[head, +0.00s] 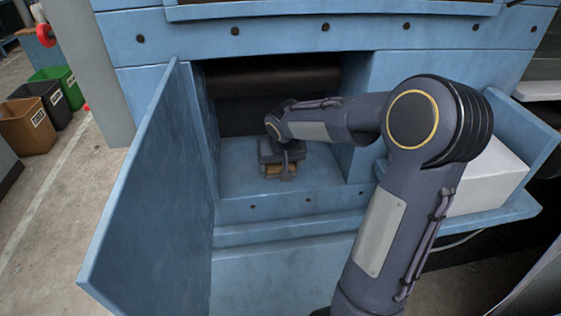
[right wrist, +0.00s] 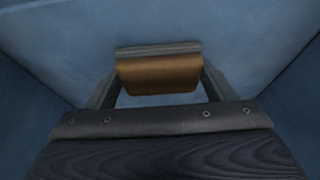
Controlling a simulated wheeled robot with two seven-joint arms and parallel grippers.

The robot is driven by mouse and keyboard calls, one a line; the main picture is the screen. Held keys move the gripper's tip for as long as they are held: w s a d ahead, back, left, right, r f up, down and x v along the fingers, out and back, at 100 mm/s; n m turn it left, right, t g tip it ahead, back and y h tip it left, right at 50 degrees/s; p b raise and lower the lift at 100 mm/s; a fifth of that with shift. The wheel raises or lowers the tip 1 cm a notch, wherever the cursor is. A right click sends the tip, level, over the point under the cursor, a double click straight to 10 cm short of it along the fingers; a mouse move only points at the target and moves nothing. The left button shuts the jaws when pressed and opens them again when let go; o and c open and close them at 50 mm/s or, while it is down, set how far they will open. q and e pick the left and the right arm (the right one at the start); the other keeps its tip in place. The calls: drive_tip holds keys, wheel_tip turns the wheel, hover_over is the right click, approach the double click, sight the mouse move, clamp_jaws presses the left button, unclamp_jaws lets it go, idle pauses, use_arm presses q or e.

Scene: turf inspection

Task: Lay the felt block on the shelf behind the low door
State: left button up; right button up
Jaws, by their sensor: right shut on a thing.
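The felt block (head: 273,171) is small, with a brown body; the right wrist view shows it (right wrist: 158,76) with a grey layer along its far edge. My right gripper (head: 284,163) reaches into the blue recess and is shut on the block, one finger at each side. The block is over the blue shelf (head: 238,184), the floor of the recess; I cannot tell whether it touches. The low door (head: 145,200) stands open on the left, swung out toward me. My left gripper is not in view.
Blue walls bound the recess, with a dark back (head: 270,95). A raised front lip (head: 290,206) edges the shelf. A white box (head: 488,180) sits on a blue ledge at the right. Several bins (head: 28,122) stand far left. Bare shelf shows around the block.

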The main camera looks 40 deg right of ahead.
drive_tip(key=shift+f+b, duration=0.25)
drive_tip(key=shift+b, duration=0.1)
drive_tip(key=o, duration=1)
drive_tip(key=shift+r, duration=0.1)
drive_tip(key=shift+o, duration=0.2)
drive_tip(key=shift+s+r+p, duration=0.1)
drive_tip(key=shift+r+p, duration=0.25)
drive_tip(key=shift+r, duration=0.1)
drive_tip(key=v, duration=1.2)
drive_tip(key=s+a+f+n+t+y, duration=0.1)
drive_tip(key=s+a+f+n+y, duration=0.1)
drive_tip(key=s+a, duration=0.5)
drive_tip(key=s+a+f+n+y, duration=0.2)
drive_tip(key=s+a+f+y, duration=0.2)
drive_tip(key=s+a, duration=0.4)
drive_tip(key=s+f, duration=0.1)
drive_tip(key=s, duration=0.3)
drive_tip(key=shift+a+f+t, duration=0.2)
drive_tip(key=shift+f+t, duration=0.1)
drive_tip(key=shift+t, duration=0.1)
